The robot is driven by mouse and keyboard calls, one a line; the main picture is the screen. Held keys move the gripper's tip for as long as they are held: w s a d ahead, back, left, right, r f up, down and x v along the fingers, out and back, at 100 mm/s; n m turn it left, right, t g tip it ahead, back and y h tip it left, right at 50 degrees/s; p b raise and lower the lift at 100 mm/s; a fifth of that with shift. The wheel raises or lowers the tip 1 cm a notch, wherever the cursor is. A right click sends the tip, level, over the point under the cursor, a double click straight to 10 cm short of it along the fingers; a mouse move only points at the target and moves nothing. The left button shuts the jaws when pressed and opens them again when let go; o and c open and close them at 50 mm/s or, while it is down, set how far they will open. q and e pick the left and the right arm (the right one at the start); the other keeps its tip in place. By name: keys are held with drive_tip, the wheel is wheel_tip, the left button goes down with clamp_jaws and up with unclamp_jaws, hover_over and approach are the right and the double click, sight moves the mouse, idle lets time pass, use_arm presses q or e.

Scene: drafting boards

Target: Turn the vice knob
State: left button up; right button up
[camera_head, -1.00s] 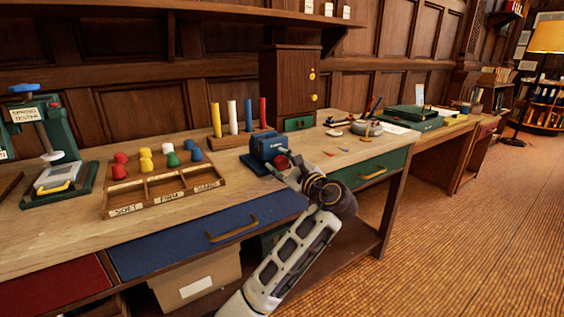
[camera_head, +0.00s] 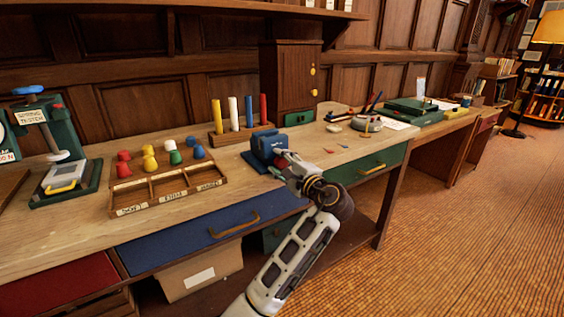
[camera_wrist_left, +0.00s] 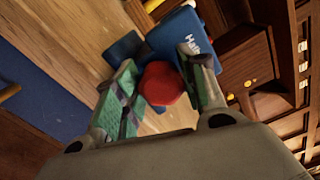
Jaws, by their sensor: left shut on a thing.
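The blue vice (camera_head: 264,148) stands on the bench near its front edge, in the middle of the head view. In the left wrist view the vice (camera_wrist_left: 180,43) shows blue with white lettering, and its red knob (camera_wrist_left: 161,84) faces the camera. My left gripper (camera_head: 284,158) is at the front of the vice. In the wrist view the fingers of the left gripper (camera_wrist_left: 165,88) are on either side of the red knob and shut on it. In the head view the knob is mostly hidden by the gripper. My right gripper is not in view.
A wooden tray (camera_head: 168,188) with coloured pegs behind it lies left of the vice. A peg rack (camera_head: 238,136) stands behind. A spring tester (camera_head: 62,150) is at far left. Drawers with handles (camera_head: 235,224) line the bench front. A green case (camera_head: 412,110) is further right.

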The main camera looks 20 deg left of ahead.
use_arm(q)
drive_tip(key=shift+f, duration=0.1)
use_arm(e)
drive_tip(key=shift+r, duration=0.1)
use_arm(q)
drive_tip(key=o, duration=0.7)
drive_tip(key=shift+o, duration=0.2)
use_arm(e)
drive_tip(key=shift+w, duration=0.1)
